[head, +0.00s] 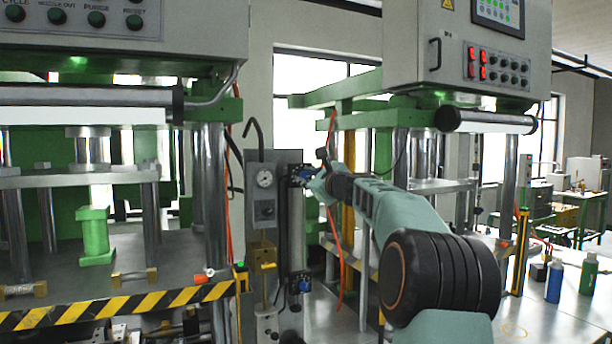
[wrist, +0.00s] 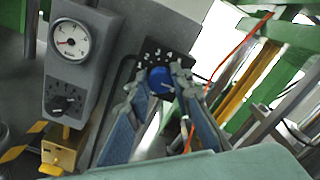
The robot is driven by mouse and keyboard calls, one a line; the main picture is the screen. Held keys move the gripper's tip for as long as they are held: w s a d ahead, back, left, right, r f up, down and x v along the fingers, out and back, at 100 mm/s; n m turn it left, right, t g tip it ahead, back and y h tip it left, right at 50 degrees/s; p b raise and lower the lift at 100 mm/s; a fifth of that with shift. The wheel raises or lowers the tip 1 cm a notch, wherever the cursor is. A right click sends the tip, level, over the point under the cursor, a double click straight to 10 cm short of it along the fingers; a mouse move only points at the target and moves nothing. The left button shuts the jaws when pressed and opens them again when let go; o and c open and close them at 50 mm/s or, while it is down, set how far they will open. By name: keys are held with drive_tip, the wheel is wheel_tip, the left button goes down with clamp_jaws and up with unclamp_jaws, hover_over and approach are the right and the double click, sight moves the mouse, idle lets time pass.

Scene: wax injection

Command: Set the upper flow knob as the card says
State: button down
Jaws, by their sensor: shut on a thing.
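The upper flow knob is blue and sits on a black plate with white marks. In the wrist view the knob (wrist: 160,79) is between the fingertips of my gripper (wrist: 159,88), which is shut on it. A pale line on the knob's face points toward the lower right of that picture. In the head view my gripper (head: 311,181) reaches the upper knob (head: 299,172) from the right, and hides part of it. A lower blue knob (head: 304,286) sits further down the same grey column. I cannot make out the card in either view.
A grey box with a round gauge (head: 264,179) stands just left of the knobs; its gauge (wrist: 70,40) and black dial (wrist: 66,98) show in the wrist view. An orange hose (wrist: 240,45) hangs close to the right. Green-framed presses stand on both sides.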

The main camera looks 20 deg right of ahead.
drive_tip(key=shift+m, duration=0.6)
drive_tip(key=c, duration=1.7)
unclamp_jaws()
drive_tip(key=shift+s, duration=0.1)
drive_tip(key=s, duration=1.2)
drive_tip(key=shift+d, duration=0.25)
drive_tip(key=shift+w, duration=0.1)
